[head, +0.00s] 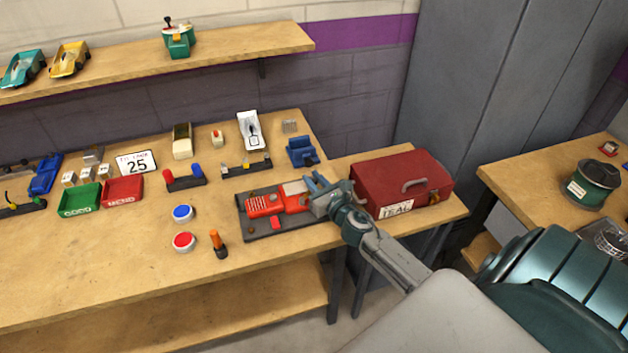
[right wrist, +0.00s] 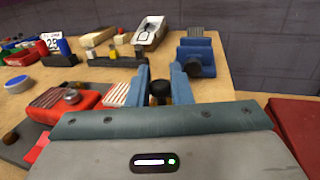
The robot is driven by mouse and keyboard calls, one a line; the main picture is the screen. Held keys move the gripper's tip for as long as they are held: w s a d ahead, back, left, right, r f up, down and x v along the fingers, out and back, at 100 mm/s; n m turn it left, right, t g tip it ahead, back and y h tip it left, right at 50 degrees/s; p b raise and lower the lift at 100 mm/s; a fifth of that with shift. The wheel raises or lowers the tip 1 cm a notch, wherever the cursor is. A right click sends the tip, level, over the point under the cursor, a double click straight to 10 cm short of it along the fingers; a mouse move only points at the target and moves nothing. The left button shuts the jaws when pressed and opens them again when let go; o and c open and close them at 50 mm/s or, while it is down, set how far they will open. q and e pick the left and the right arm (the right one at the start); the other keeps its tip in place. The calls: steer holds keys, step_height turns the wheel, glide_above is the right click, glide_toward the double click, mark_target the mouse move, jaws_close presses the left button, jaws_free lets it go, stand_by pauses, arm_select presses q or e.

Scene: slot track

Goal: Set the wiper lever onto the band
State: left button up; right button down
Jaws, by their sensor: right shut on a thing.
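A red controller (head: 265,207) lies on a dark tray (head: 247,228); it also shows at the left in the right wrist view (right wrist: 62,113). Pale ribbed strips, which look like the band (right wrist: 116,93), lie on its top. My right gripper (head: 316,188) is at the right end of the controller, low over the tray. Its blue fingers (right wrist: 162,85) are shut on a small part with a black round knob (right wrist: 160,88), which seems to be the wiper lever. The lower end of this part is hidden behind the gripper body, so I cannot tell whether it touches the controller. My left gripper is not in view.
A red toolbox (head: 400,182) stands right of the tray. A blue vise-like block (head: 302,152) is behind it. The bench front (head: 110,275) is clear.

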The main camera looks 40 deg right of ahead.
steer(key=c, duration=1.3)
jaws_free()
steer(key=shift+c, duration=0.2)
steer(key=s+b, duration=0.1)
steer(key=s, duration=0.2)
steer(key=s+b, duration=0.1)
steer(key=s, duration=0.2)
steer(key=s+b, duration=0.2)
steer(key=s, duration=0.1)
steer(key=shift+s+a+f, duration=0.15)
steer(key=shift+a+f, duration=0.05)
steer(key=shift+f, duration=0.05)
steer(key=shift+s+r+b, duration=0.1)
steer(key=shift+s+b, duration=0.2)
steer(key=shift+s, duration=0.3)
steer(key=shift+s+r, duration=0.1)
steer(key=shift+s, duration=0.05)
